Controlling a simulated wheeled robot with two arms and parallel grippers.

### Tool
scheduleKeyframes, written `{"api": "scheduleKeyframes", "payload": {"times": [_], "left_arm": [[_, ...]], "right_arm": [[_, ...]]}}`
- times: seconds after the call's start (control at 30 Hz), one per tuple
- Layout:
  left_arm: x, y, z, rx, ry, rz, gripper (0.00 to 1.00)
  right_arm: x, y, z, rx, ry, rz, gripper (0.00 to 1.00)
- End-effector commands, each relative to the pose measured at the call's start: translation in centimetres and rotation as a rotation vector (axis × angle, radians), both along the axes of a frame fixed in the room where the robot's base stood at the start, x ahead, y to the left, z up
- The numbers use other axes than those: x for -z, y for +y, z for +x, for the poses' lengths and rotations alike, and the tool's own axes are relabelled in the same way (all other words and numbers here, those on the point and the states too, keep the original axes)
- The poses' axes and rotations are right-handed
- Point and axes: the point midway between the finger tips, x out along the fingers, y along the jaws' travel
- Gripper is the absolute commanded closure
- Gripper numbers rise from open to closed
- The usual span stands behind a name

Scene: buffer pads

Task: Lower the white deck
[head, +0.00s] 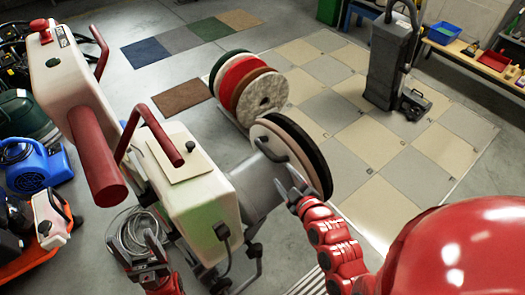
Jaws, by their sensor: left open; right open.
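A white floor machine (190,195) with red handles stands at the left centre. At its right side a grey housing (262,185) carries upright round discs (283,140), pale and black, whose faces stand on edge. I cannot tell which part is the white deck: the disc unit looks tilted up. My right gripper (296,192) is open at the lower left edge of these discs, close to the housing; contact is unclear. My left gripper (143,254) is open and empty, low beside the machine's near left side, by a coiled grey cable (130,232).
Several coloured discs (262,92) stand on edge behind the machine. A blue blower (35,167) and other equipment crowd the left. A dark upright vacuum (388,60) stands at the back right, near a bench (460,50).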

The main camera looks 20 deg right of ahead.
Motion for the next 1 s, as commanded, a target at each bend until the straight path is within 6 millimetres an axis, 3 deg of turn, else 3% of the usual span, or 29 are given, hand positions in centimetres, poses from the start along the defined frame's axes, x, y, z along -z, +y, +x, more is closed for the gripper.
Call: {"api": "scheduleKeyframes", "payload": {"times": [0.33, 0.7, 1.0], "left_arm": [[6.6, 0.0, 0.0, 0.000, 0.000, 0.000, 0.34], [6.5, 0.0, 0.0, 0.000, 0.000, 0.000, 0.34], [6.5, 0.0, 0.0, 0.000, 0.000, 0.000, 0.34]], "right_arm": [[2.4, 0.6, 5.5, -0.001, -0.008, 0.004, 0.41], [3.9, 1.2, 13.0, 0.002, -0.004, 0.006, 0.41], [4.8, 1.5, 15.8, 0.003, -0.005, 0.005, 0.41]]}}
